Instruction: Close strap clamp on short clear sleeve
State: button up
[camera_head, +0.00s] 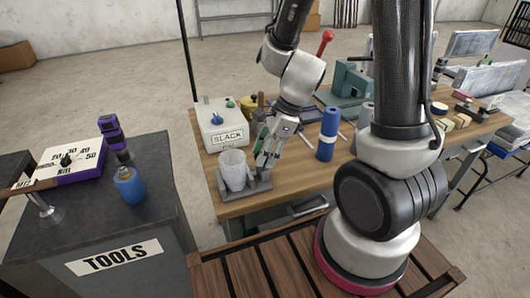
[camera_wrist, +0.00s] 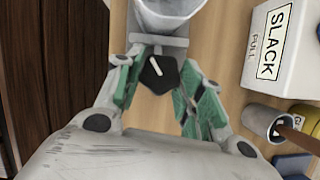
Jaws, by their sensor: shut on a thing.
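The short clear sleeve (camera_head: 234,170) stands upright, pale and translucent, on a grey base (camera_head: 256,187) at the bench's near left corner. The sleeve (camera_wrist: 165,12) also shows cut off at the top of the wrist view. A grey crossbar (camera_wrist: 160,41) runs beside it, with a dark angular piece with a pale lever (camera_wrist: 157,68) just below; these look like the strap clamp's closure. My gripper (camera_wrist: 161,62) has its green-padded fingers either side of that dark piece, shut on it. In the head view my gripper (camera_head: 266,163) points down right beside the sleeve. The exact finger contact is partly hidden.
A white SLACK box (camera_head: 220,125) stands behind the sleeve. A blue cylinder (camera_head: 328,135) stands to the right of my gripper, with thin rods near it. A green machine (camera_head: 348,85) stands farther back. The dark TOOLS cabinet (camera_head: 105,215) is left, across a gap.

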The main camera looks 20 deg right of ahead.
dwell(0.3)
jog(key=o, duration=0.7)
jog(key=shift+o, duration=0.2)
jog(key=v, duration=1.2)
